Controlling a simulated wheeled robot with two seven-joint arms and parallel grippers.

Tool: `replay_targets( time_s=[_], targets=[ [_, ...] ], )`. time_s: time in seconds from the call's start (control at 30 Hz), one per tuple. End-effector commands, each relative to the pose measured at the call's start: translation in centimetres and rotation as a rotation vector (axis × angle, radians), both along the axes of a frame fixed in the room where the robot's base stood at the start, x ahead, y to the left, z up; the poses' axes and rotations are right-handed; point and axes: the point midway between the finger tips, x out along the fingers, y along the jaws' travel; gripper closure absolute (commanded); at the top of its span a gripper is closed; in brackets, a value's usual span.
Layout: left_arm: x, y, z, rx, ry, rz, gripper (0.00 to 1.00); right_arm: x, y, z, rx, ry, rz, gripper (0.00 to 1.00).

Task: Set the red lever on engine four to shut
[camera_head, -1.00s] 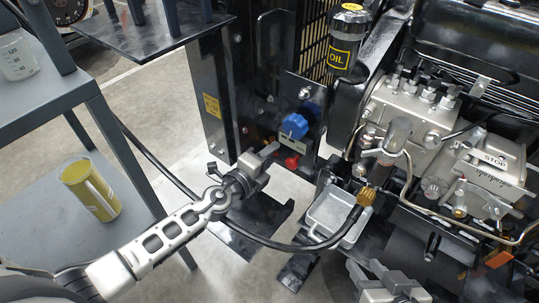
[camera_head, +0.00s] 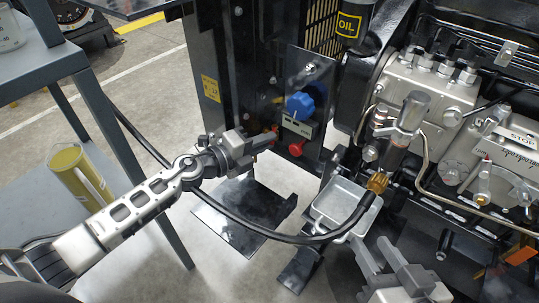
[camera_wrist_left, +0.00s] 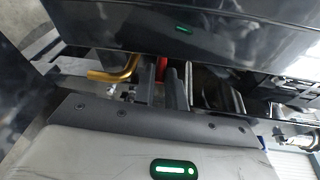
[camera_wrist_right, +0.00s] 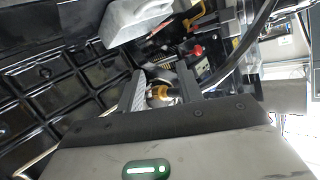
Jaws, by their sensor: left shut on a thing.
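My left gripper (camera_head: 270,138) is at the dark upright panel left of the engine, its jaws shut on a small red part that I take for the red lever (camera_head: 275,128). Red also shows between its fingers in the left wrist view (camera_wrist_left: 161,68); most of the lever is hidden there. A red handle (camera_head: 297,148) sits just right of the fingertips, below a blue knob (camera_head: 299,106) and a small label plate (camera_head: 300,124). I cannot read its markings. My right gripper (camera_head: 383,250) is open and empty at the lower right.
A black hose (camera_head: 270,237) loops below my left gripper to a brass fitting (camera_head: 377,183) by the metal tray (camera_head: 335,212). A grey shelf (camera_head: 100,130) with a yellow can (camera_head: 80,175) stands left. The engine (camera_head: 440,90) fills the right.

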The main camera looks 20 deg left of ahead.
Motion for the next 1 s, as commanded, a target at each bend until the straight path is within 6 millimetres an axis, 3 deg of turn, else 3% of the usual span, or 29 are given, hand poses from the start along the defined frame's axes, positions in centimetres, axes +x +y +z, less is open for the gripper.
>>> replay_targets(
  time_s=[0.03,0.53,0.57,0.6,1.0],
  targets=[
    [0.2,0.5,-0.8,0.006,-0.003,-0.032,1.0,0.1,0.2,-0.5,0.034,-0.015,0.0,0.64],
    [0.1,0.9,0.0,0.002,-0.001,-0.119,1.0,0.4,0.7,0.8,0.123,-0.026,0.002,0.64],
    [0.1,0.9,0.0,0.002,-0.001,-0.119,0.79,0.4,0.7,0.8,0.123,-0.025,0.002,0.64],
    [0.1,0.9,0.0,0.002,-0.001,-0.119,0.68,0.4,0.7,0.8,0.123,-0.025,0.002,0.64],
    [0.0,0.9,-0.3,0.004,0.005,-0.119,0.66,0.4,0.7,0.7,0.121,-0.025,0.002,0.64]
  ],
)
